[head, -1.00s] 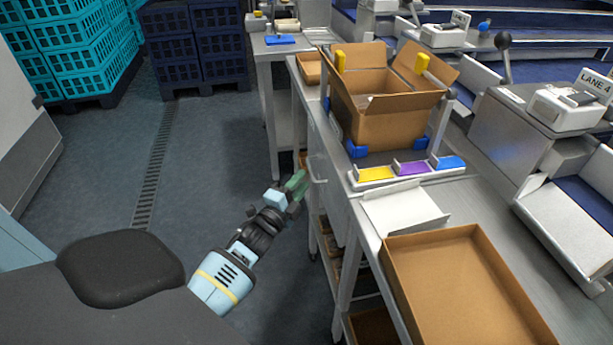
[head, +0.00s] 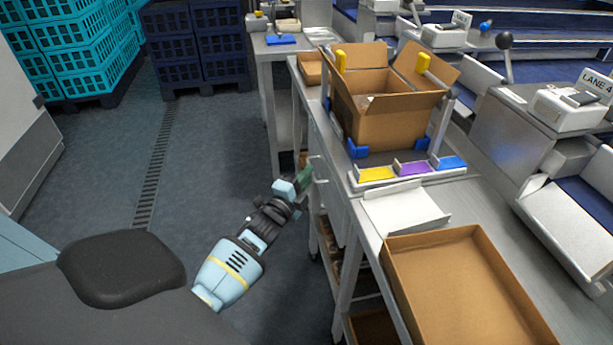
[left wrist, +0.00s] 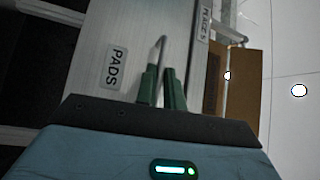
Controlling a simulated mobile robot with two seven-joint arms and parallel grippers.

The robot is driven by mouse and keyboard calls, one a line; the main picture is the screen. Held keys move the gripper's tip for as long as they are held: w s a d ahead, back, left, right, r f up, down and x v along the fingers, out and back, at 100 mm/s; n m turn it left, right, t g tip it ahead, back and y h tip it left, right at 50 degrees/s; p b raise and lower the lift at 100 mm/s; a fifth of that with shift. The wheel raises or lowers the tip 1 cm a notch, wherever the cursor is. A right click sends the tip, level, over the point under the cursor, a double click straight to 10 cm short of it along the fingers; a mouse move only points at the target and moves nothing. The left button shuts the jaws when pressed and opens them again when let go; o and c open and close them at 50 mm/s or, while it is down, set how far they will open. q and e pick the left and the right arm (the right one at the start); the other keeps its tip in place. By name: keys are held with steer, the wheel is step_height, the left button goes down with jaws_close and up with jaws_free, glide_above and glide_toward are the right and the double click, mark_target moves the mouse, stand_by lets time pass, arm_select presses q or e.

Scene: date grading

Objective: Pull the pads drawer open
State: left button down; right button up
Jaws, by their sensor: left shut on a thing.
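The pads drawer (left wrist: 150,28) shows in the left wrist view as a pale grey metal front with a "PADS" label (left wrist: 115,68). Its thin bar handle (left wrist: 161,50) runs down between the two green fingers of my left gripper (left wrist: 162,88), which is shut on it. In the head view my left gripper (head: 304,181) is at the left side of the steel bench, at the handle (head: 319,170). The fingers hide part of the handle. I cannot tell whether the drawer stands out from the bench. My right gripper is not in view.
A cardboard box (head: 390,122) with open flaps stands on the bench, with yellow, purple and blue trays before it. A shallow brown carton (head: 455,285) lies nearer. A shelf below the bench holds boxes. The floor (head: 205,165) left of the bench is clear.

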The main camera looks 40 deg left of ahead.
arm_select(q)
steer(key=shift+s+a, duration=0.1)
steer(key=s+a+p, duration=0.2)
steer(key=s+a, duration=1.3)
steer(key=s, duration=0.2)
steer(key=shift+s, duration=0.3)
steer(key=c, duration=1.5)
jaws_free()
